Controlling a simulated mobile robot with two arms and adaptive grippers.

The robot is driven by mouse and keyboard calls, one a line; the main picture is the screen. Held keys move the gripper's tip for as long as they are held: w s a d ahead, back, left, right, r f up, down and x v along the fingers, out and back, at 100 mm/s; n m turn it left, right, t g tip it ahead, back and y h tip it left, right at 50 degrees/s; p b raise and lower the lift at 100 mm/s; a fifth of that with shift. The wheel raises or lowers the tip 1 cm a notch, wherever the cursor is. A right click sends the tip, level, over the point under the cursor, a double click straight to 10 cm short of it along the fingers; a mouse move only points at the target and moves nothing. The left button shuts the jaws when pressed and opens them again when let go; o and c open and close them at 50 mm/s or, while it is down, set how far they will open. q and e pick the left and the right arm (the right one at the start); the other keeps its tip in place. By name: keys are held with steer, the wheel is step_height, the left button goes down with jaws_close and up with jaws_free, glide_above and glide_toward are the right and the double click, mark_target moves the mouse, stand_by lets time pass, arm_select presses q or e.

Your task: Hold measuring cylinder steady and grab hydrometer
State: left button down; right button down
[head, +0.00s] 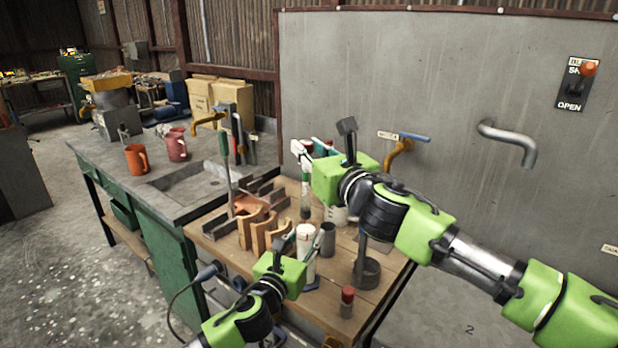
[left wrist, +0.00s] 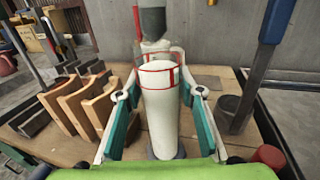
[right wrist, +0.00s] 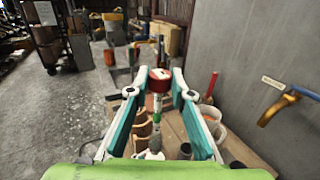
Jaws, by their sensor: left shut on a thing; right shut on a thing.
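The measuring cylinder (head: 306,248) is white with red marks and stands upright on the wooden table. My left gripper (head: 292,243) is shut around it; in the left wrist view its fingers flank the cylinder (left wrist: 160,115). My right gripper (head: 303,153) is higher up and shut on the hydrometer (head: 305,198), which hangs upright over the cylinder. The hydrometer's red top (right wrist: 160,79) sits between the fingertips in the right wrist view. Its grey lower part (left wrist: 152,20) shows above the cylinder in the left wrist view. I cannot tell whether its tip is inside the cylinder's mouth.
A curved wooden rack (head: 258,232) stands left of the cylinder. A dark open tube (head: 327,240), a grey pot (head: 367,271) and a red-capped jar (head: 347,302) stand to its right. A metal wall (head: 450,75) rises behind the table.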

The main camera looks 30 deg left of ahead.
step_height(320, 180, up, 4)
steer(key=shift+f, duration=0.2)
arm_select(q)
steer(key=c, duration=1.3)
jaws_free()
steer(key=shift+s, duration=0.1)
steer(key=s, duration=0.4)
steer(key=s+d, duration=0.1)
steer(key=s, duration=0.2)
steer(key=s+d, duration=0.1)
steer(key=s, duration=0.3)
steer(key=shift+s+d, duration=0.1)
steer(key=shift+s, duration=0.2)
steer(key=shift+f, duration=0.1)
arm_select(e)
steer(key=shift+f, duration=0.1)
